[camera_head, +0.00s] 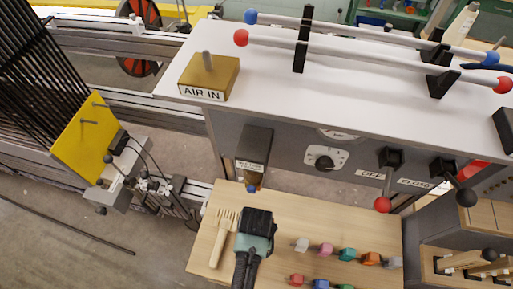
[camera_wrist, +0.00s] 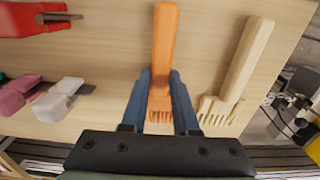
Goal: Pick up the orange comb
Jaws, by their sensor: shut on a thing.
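The orange comb (camera_wrist: 166,36) lies between the two blue fingers of my gripper (camera_wrist: 160,78) in the wrist view. The fingers are shut on the comb from both sides. In the head view my gripper (camera_head: 257,222) is over the wooden board, and the orange comb is hidden beneath it. I cannot tell whether the comb is touching the board or just above it.
A pale wooden comb (camera_wrist: 238,68) lies close to the right of the orange one; it also shows in the head view (camera_head: 222,238). Several coloured clips (camera_head: 325,250) lie right of my gripper on the board (camera_head: 330,205). A grey machine panel (camera_head: 290,150) stands behind.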

